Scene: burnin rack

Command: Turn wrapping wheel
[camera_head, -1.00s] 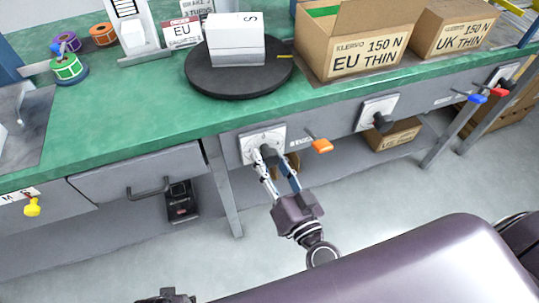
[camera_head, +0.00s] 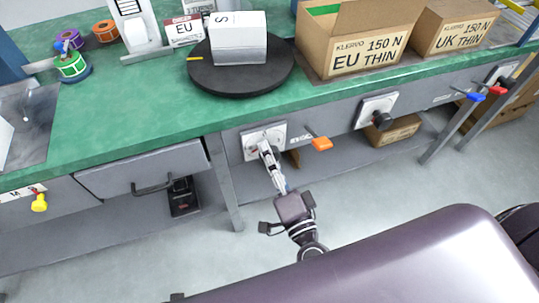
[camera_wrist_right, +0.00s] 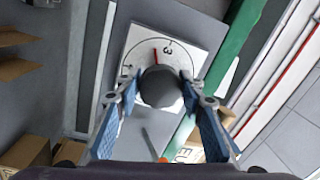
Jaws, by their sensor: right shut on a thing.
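The black round turntable (camera_head: 240,83) lies on the green bench with a white box (camera_head: 238,38) on it. A yellow mark (camera_head: 194,59) shows at the turntable's left side. On the bench front below is a pale dial plate (camera_head: 278,132). In the wrist view the plate (camera_wrist_right: 182,48) carries numbers and a red mark around a dark round knob (camera_wrist_right: 160,88). My right gripper (camera_head: 266,148) is shut on this knob, one finger on each side; the fingers (camera_wrist_right: 161,98) also show in the wrist view. The gripper hides the knob in the head view. My left gripper is not in view.
An orange-handled lever (camera_head: 322,143) sticks out just right of the dial. A second dial plate with a knob (camera_head: 383,120) is further right. Open cartons (camera_head: 362,55) stand on the bench. Left is a drawer with a handle (camera_head: 152,186).

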